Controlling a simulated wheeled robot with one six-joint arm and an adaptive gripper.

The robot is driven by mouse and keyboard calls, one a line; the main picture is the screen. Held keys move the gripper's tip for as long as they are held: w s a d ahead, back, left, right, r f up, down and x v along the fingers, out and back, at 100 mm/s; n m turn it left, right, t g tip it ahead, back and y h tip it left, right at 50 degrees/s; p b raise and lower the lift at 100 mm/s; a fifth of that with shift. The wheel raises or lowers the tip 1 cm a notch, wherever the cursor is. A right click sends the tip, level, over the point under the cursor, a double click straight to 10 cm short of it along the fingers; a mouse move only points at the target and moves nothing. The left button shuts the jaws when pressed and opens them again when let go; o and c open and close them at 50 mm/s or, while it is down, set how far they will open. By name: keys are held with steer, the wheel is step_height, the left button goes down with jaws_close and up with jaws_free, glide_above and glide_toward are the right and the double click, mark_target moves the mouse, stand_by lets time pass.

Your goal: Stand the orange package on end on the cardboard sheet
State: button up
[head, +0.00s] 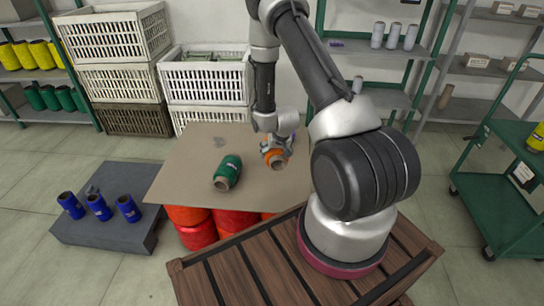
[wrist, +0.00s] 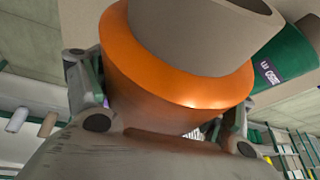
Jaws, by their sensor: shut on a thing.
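The orange package (head: 272,155) is a wound bobbin on a grey-brown tube, over the right part of the cardboard sheet (head: 178,178). My gripper (head: 278,146) is shut on it. In the head view the open tube end faces the camera, so the package looks tilted or lying rather than upright. I cannot tell whether it touches the sheet. In the wrist view the orange package (wrist: 180,80) fills the middle, between the fingers (wrist: 165,115), with its tube end (wrist: 200,35) towards the top.
A green package (head: 229,172) lies on the sheet left of my gripper; it shows in the wrist view (wrist: 290,62). Red packages (head: 197,235) are under the sheet. Blue packages (head: 98,206) stand on a grey platform (head: 100,235). White crates (head: 208,82) are stacked behind. The sheet's left part is clear.

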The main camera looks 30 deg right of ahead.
steer(key=shift+w+d+r, duration=0.15)
steer(key=shift+w+r, duration=0.1)
steer(key=shift+w, duration=0.05)
step_height(320, 180, down, 10)
steer(key=shift+r, duration=0.15)
stand_by(0.3)
steer(key=shift+f, duration=0.35)
steer(key=o, duration=1.1)
